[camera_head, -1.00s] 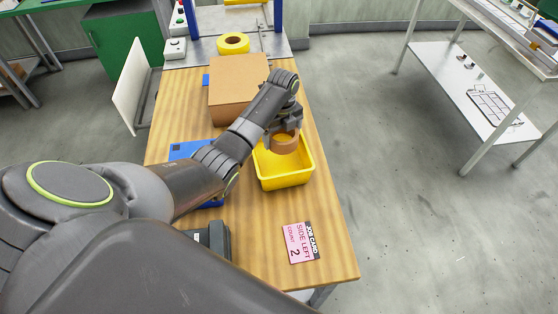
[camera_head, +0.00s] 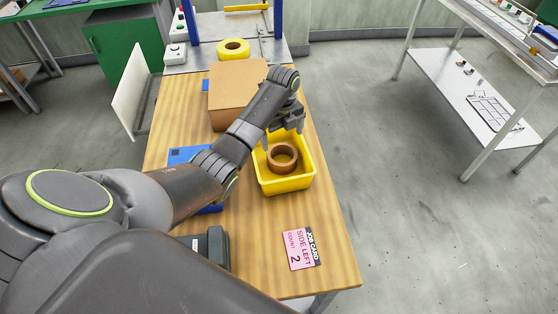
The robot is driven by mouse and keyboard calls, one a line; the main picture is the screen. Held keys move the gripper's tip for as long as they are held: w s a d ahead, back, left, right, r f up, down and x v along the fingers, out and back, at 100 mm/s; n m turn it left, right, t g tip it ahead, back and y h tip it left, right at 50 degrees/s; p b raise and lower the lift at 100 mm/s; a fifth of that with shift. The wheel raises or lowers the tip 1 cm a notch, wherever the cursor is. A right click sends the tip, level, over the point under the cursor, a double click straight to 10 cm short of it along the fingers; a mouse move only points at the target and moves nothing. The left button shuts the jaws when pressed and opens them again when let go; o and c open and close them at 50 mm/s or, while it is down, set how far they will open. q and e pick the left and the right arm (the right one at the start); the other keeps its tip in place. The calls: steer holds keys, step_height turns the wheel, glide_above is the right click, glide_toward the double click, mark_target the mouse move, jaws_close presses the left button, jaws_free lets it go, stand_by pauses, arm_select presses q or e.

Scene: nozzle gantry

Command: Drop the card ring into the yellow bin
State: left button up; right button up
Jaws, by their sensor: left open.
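The brown card ring (camera_head: 272,164) lies inside the yellow bin (camera_head: 287,185), with its opening facing up. The bin stands on the wooden table near its right edge. My left gripper (camera_head: 294,129) is open and empty, just above the far side of the bin and apart from the ring. My left arm comes in from the left and crosses the table. My right gripper is not in view.
A cardboard box (camera_head: 237,92) stands behind the bin. A yellow roll (camera_head: 233,48) sits farther back on a grey plate. A blue item (camera_head: 185,154) lies partly under my arm. A pink job card (camera_head: 300,249) lies in front, with bare wood around it.

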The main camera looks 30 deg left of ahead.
arm_select(q)
step_height(320, 180, up, 15)
steer(key=p, duration=0.7)
steer(key=shift+f+p, duration=0.2)
steer(key=shift+p, duration=0.1)
steer(key=shift+s+f, duration=0.1)
